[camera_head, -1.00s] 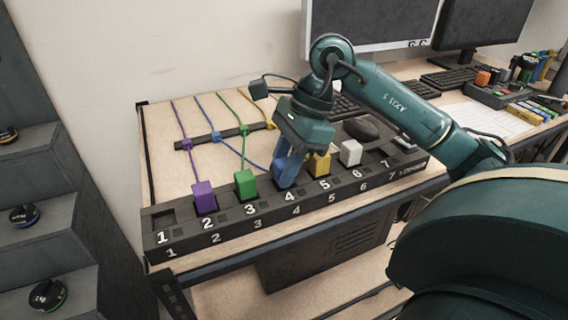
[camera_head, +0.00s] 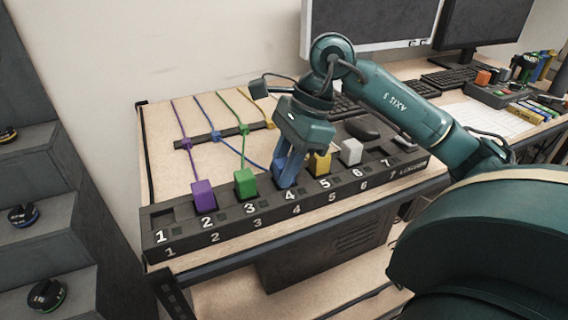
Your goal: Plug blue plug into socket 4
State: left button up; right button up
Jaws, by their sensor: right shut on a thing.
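The black socket strip (camera_head: 268,219) runs along the front of the table with numbered sockets 1 to 7. The blue plug (camera_head: 284,174) is at socket 4, partly hidden by my right gripper (camera_head: 289,164). The gripper points down and is shut on the plug. The plug looks upright and in or right at the socket opening; its lower end is hidden, so its depth cannot be told. A blue cable (camera_head: 240,157) runs from it to the cable bar behind. My left gripper is not in view.
A purple plug (camera_head: 203,196) stands at socket 2, a green plug (camera_head: 245,184) at 3, a yellow plug (camera_head: 319,164) at 5 and a white plug (camera_head: 351,152) at 6. A cable bar (camera_head: 200,138) lies behind. Monitors and keyboards stand at the back right.

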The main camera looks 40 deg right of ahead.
jog(key=o, duration=1.5)
jog(key=shift+c, duration=0.2)
jog(key=shift+r, duration=0.15)
jog(key=shift+r+p, duration=2.7)
jog(key=shift+r, duration=0.75)
jog(key=shift+s+f, duration=0.1)
